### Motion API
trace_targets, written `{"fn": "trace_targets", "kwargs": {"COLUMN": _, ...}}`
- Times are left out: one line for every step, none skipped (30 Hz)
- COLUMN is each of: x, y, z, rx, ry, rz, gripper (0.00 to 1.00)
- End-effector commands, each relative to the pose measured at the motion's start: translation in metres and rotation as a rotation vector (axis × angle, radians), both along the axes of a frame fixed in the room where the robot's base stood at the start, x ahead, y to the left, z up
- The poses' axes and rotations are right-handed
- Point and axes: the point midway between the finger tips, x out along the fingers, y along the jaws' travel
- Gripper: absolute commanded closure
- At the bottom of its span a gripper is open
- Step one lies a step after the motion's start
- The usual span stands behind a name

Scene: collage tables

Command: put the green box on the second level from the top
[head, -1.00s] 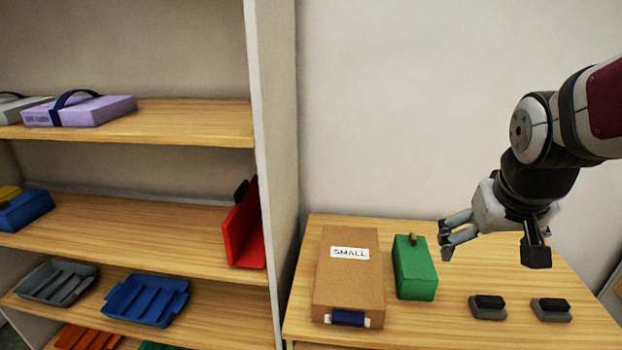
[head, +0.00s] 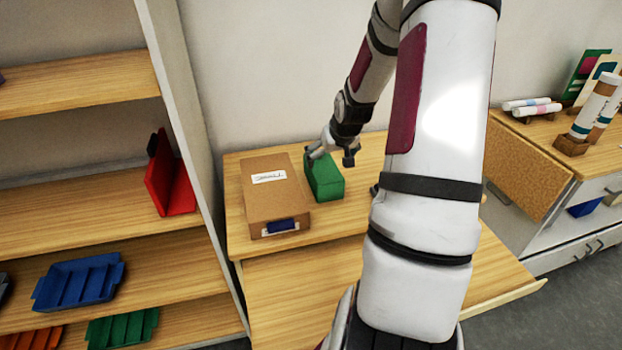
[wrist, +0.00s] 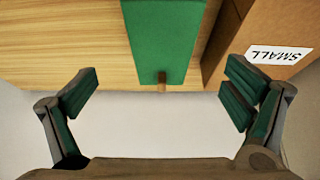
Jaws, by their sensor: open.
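The green box (head: 324,180) stands on the wooden table beside the shelf unit, just right of a brown cardboard box. In the wrist view the green box (wrist: 164,35) is ahead, with a small brown tab on its near end. My gripper (head: 333,154) is at the far end of the green box. In the wrist view my gripper (wrist: 162,97) is open and empty, its fingers spread wider than the box. The shelf unit's boards show at left, including one bearing a red holder (head: 168,175); its upper part is cut off.
The brown box (head: 276,197) labelled SMALL stands close beside the green box. Blue (head: 80,283) and green (head: 124,327) trays lie on lower shelves. The shelf's white side panel (head: 185,120) separates it from the table. My arm hides the table's right part.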

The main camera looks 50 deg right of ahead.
Motion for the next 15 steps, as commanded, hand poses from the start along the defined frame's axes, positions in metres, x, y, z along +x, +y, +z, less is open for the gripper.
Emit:
{"fn": "trace_targets", "kwargs": {"x": 0.005, "y": -0.001, "z": -0.011, "rx": 0.003, "ry": 0.003, "rz": 0.002, "gripper": 0.05}}
{"fn": "trace_targets", "kwargs": {"x": 0.008, "y": -0.002, "z": -0.016, "rx": 0.002, "ry": 0.002, "rz": 0.004, "gripper": 0.05}}
{"fn": "trace_targets", "kwargs": {"x": 0.012, "y": -0.004, "z": -0.023, "rx": 0.002, "ry": 0.002, "rz": 0.003, "gripper": 0.05}}
{"fn": "trace_targets", "kwargs": {"x": 0.014, "y": -0.006, "z": -0.028, "rx": 0.003, "ry": 0.003, "rz": 0.003, "gripper": 0.05}}
{"fn": "trace_targets", "kwargs": {"x": 0.016, "y": -0.007, "z": -0.033, "rx": 0.003, "ry": 0.003, "rz": 0.003, "gripper": 0.05}}
{"fn": "trace_targets", "kwargs": {"x": 0.020, "y": -0.009, "z": -0.039, "rx": 0.002, "ry": 0.003, "rz": 0.004, "gripper": 0.05}}
{"fn": "trace_targets", "kwargs": {"x": 0.022, "y": -0.010, "z": -0.043, "rx": 0.001, "ry": 0.003, "rz": 0.003, "gripper": 0.05}}
{"fn": "trace_targets", "kwargs": {"x": 0.023, "y": -0.012, "z": -0.048, "rx": 0.001, "ry": 0.003, "rz": 0.002, "gripper": 0.05}}
{"fn": "trace_targets", "kwargs": {"x": 0.026, "y": -0.013, "z": -0.052, "rx": 0.001, "ry": 0.003, "rz": 0.002, "gripper": 0.05}}
{"fn": "trace_targets", "kwargs": {"x": 0.027, "y": -0.014, "z": -0.055, "rx": 0.001, "ry": 0.003, "rz": 0.002, "gripper": 0.05}}
{"fn": "trace_targets", "kwargs": {"x": 0.029, "y": -0.015, "z": -0.057, "rx": 0.001, "ry": 0.003, "rz": 0.003, "gripper": 0.05}}
{"fn": "trace_targets", "kwargs": {"x": 0.030, "y": -0.016, "z": -0.060, "rx": 0.001, "ry": 0.002, "rz": 0.002, "gripper": 0.05}}
{"fn": "trace_targets", "kwargs": {"x": 0.030, "y": -0.016, "z": -0.061, "rx": 0.001, "ry": 0.002, "rz": 0.002, "gripper": 0.05}}
{"fn": "trace_targets", "kwargs": {"x": 0.031, "y": -0.017, "z": -0.062, "rx": 0.000, "ry": 0.002, "rz": 0.002, "gripper": 0.05}}
{"fn": "trace_targets", "kwargs": {"x": 0.031, "y": -0.017, "z": -0.064, "rx": 0.000, "ry": 0.002, "rz": 0.002, "gripper": 0.05}}
